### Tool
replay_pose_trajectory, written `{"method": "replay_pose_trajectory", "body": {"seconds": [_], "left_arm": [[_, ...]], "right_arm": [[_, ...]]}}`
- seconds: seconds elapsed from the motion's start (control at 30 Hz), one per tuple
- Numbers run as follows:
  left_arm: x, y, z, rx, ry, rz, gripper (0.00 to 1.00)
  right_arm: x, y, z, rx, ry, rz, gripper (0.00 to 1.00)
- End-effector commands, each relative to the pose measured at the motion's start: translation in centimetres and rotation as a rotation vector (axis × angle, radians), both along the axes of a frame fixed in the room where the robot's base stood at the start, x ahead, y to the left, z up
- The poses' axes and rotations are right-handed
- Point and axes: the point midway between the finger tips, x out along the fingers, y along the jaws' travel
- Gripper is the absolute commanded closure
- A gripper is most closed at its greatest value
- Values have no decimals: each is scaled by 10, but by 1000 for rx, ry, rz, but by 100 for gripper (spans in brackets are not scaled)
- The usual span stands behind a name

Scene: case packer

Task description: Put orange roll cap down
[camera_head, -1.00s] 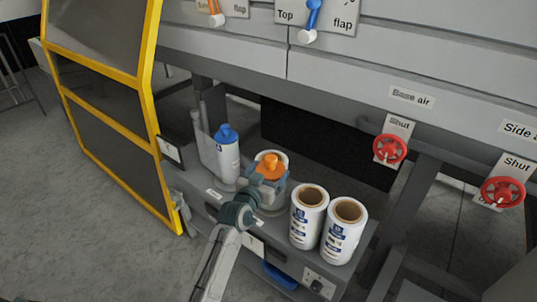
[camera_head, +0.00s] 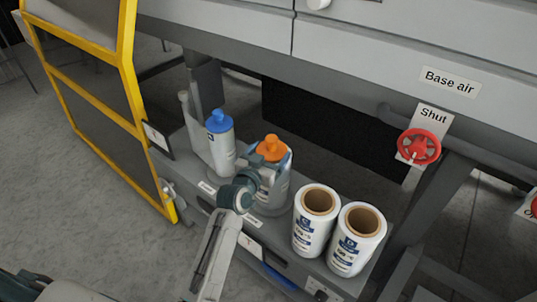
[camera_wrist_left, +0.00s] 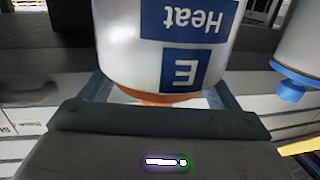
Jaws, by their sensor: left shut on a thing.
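The white roll with an orange cap (camera_head: 271,148) stands upright between the fingers of my left gripper (camera_head: 268,178), above the low grey shelf (camera_head: 206,187). The gripper is shut on this roll, from the front. The gripper and wrist hide part of its body, and I cannot tell whether its base touches the shelf. In the left wrist view the roll (camera_wrist_left: 165,45) appears upside down, with blue "Heat" and "E" labels and a strip of orange at its lower edge. My right gripper is not in view.
A white roll with a blue cap (camera_head: 220,150) stands to the left. Two uncapped white rolls (camera_head: 315,222) (camera_head: 357,240) stand close on the right. A yellow-framed guard (camera_head: 128,70) is at the left. A red valve wheel (camera_head: 419,147) is at the right.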

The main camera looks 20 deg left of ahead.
Motion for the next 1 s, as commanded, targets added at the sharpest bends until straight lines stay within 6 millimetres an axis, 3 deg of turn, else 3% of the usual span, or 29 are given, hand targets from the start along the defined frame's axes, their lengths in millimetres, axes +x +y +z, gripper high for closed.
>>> {"method": "replay_pose_trajectory", "body": {"seconds": [0.2,0.23,0.3,0.73,0.87,1.0], "left_arm": [[-1,0,-2,2,4,-1,46],[-1,0,-3,2,5,-1,15],[-1,0,-3,2,5,-1,1],[-4,0,-4,3,7,-1,0],[-21,3,-4,3,7,-1,0],[-50,7,-5,5,11,-1,0]], "right_arm": [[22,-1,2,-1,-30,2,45],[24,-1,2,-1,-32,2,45],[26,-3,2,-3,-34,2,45],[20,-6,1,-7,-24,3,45],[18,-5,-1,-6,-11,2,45],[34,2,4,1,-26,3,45]]}}
